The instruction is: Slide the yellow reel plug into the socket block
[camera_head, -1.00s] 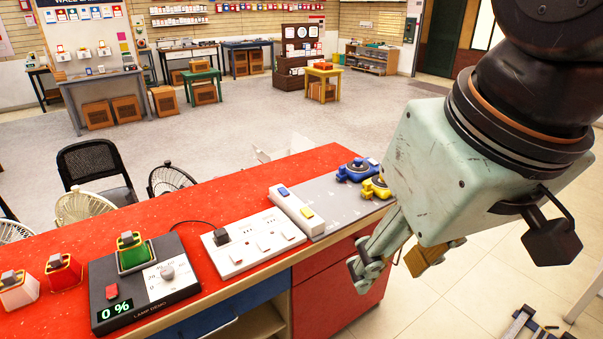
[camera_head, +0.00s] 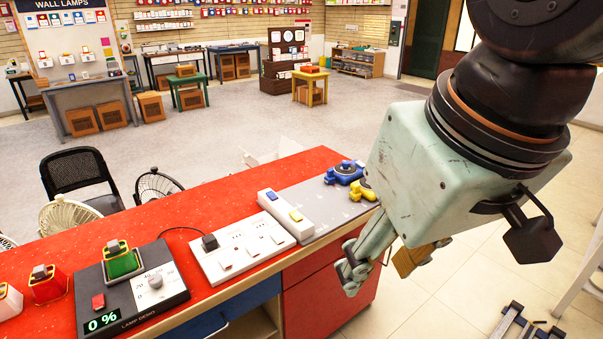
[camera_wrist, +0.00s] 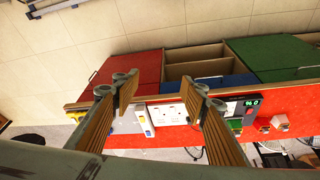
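The yellow reel (camera_head: 366,191) sits beside a blue reel (camera_head: 345,172) on a grey mat at the right end of the red counter. My arm partly hides it, and its plug cannot be made out. A white block (camera_head: 286,215) with a blue and a yellow patch stands at the mat's left edge; it also shows in the wrist view (camera_wrist: 145,121). My gripper (camera_head: 378,268) is open and empty, in front of the counter's right end and lower than its top. In the wrist view its fingers (camera_wrist: 165,95) are wide apart.
Left of the block are a white outlet panel (camera_head: 240,247) with a black plug, and a black lamp demo box (camera_head: 155,292) reading 0 %. Red drawers (camera_head: 325,285) front the counter near my gripper.

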